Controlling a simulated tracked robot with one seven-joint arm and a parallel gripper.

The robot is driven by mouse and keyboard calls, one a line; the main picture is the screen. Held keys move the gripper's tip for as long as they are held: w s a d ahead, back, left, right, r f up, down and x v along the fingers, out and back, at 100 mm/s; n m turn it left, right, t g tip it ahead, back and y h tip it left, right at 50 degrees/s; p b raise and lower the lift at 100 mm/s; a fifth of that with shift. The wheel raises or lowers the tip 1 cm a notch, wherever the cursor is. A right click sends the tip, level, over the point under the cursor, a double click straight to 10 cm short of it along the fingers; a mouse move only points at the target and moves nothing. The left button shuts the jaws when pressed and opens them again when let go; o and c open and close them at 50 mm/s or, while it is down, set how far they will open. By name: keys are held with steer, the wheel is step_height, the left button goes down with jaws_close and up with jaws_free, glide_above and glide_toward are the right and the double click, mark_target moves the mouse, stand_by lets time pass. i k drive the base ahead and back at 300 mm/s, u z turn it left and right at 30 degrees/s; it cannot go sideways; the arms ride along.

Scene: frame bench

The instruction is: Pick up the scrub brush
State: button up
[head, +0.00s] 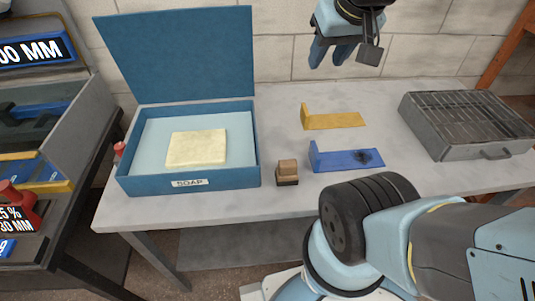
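The scrub brush (287,169) looks like a small block with a tan wooden top and a dark lower part. It stands on the grey bench just right of the blue soap box, near the front edge. My gripper (330,58) hangs high at the top of the view, above and behind the brush and well apart from it.
The open blue box (218,179) holds a pale soap block (197,148). A yellow bracket (335,121) and a blue bracket (345,160) with a dark spot lie right of it. A grey grated case (465,125) stands far right. My arm covers the lower right.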

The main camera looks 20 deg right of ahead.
mark_target(286, 175)
steer(key=z, duration=1.4)
steer(key=k, duration=0.8)
steer(key=u, duration=0.05)
